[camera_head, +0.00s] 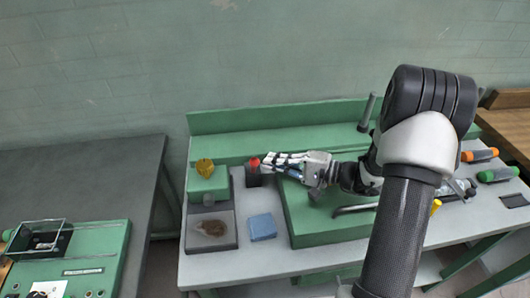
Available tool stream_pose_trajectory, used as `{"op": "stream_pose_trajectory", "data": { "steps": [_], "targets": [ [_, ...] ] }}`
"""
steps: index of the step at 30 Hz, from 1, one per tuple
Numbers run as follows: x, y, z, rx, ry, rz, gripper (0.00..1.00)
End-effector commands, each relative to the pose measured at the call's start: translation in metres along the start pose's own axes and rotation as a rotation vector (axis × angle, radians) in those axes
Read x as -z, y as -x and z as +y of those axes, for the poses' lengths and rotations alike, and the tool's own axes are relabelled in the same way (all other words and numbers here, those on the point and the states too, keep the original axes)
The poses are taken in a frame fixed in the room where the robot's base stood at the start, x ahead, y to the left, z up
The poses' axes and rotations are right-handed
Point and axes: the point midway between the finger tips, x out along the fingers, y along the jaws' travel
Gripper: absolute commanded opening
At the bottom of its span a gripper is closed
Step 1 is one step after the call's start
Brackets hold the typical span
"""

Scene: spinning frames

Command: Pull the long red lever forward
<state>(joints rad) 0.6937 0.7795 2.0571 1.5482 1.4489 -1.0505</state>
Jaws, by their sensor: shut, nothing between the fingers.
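A small red piece (254,163) shows on top of a dark block at the back of the grey table. It may be the lever's end; no long red shaft can be made out. My gripper (270,162) is shut and empty, its fingertips pointing left. The tips are right beside the red piece; I cannot tell whether they touch it. My arm reaches in from the right and hides part of the green machine.
A yellow knob (204,167) sits on a green block to the left. The green housing (318,232) lies below my gripper. Orange- and green-handled tools lie at right.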

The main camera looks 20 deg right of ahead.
Motion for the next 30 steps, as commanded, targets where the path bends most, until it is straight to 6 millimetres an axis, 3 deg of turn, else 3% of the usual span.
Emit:
{"op": "stream_pose_trajectory", "data": {
  "steps": [6,12,18,30],
  "targets": [
    [0.003,0.05,-0.002,0.003,0.003,0.009,0.0],
    [0.003,0.08,-0.002,0.004,0.003,0.008,0.0],
    [0.003,0.09,-0.002,0.003,0.004,0.006,0.0],
    [0.003,0.09,-0.002,0.003,0.004,0.006,0.0]
  ]
}}
